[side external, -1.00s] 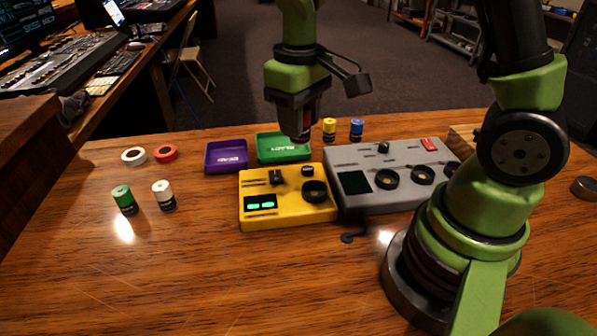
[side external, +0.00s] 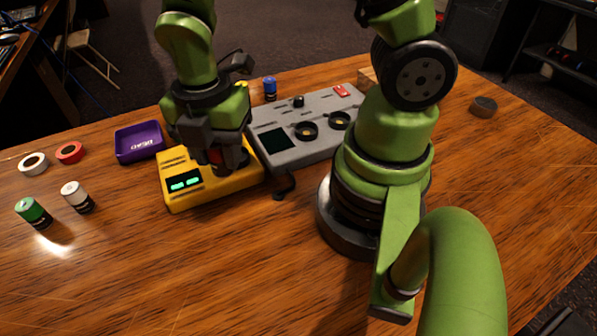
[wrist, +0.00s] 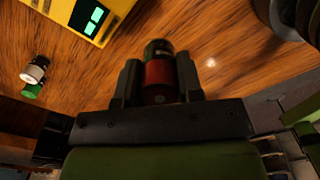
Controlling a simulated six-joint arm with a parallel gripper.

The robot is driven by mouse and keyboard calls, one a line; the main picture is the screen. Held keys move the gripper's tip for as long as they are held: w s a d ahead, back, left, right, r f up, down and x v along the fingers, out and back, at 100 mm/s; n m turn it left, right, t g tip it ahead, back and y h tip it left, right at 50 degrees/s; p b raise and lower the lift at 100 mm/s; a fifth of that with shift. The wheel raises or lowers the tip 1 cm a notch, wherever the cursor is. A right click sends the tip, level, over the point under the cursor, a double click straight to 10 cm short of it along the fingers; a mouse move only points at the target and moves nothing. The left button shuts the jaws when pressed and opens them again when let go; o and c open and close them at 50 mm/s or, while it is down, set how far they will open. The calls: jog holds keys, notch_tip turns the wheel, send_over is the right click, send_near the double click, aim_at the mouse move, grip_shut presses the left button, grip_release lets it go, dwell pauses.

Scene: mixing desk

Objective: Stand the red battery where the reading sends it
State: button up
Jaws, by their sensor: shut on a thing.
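My gripper (side external: 224,158) is shut on the red battery, just over the right part of the yellow tester (side external: 190,203). In the wrist view the red battery (wrist: 158,76) sits between the two fingers, with a dark end outward. The purple tray (side external: 138,156) stands behind the tester at the left. The green tray is hidden behind my arm.
A grey console (side external: 285,158) with two black-ringed sockets stands right of the tester. Green (side external: 33,212) and white (side external: 77,197) batteries, with white (side external: 33,163) and red (side external: 69,152) rings, are at left. A blue battery (side external: 270,89) stands behind the console. The front table is clear.

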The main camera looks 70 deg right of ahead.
jog(key=shift+s+a+f+n, duration=0.1)
jog(key=shift+f+n, duration=0.15)
jog(key=shift+n, duration=0.05)
jog(key=shift+f, duration=4.8)
jog(key=shift+f, duration=0.1)
jog(key=o, duration=1.1)
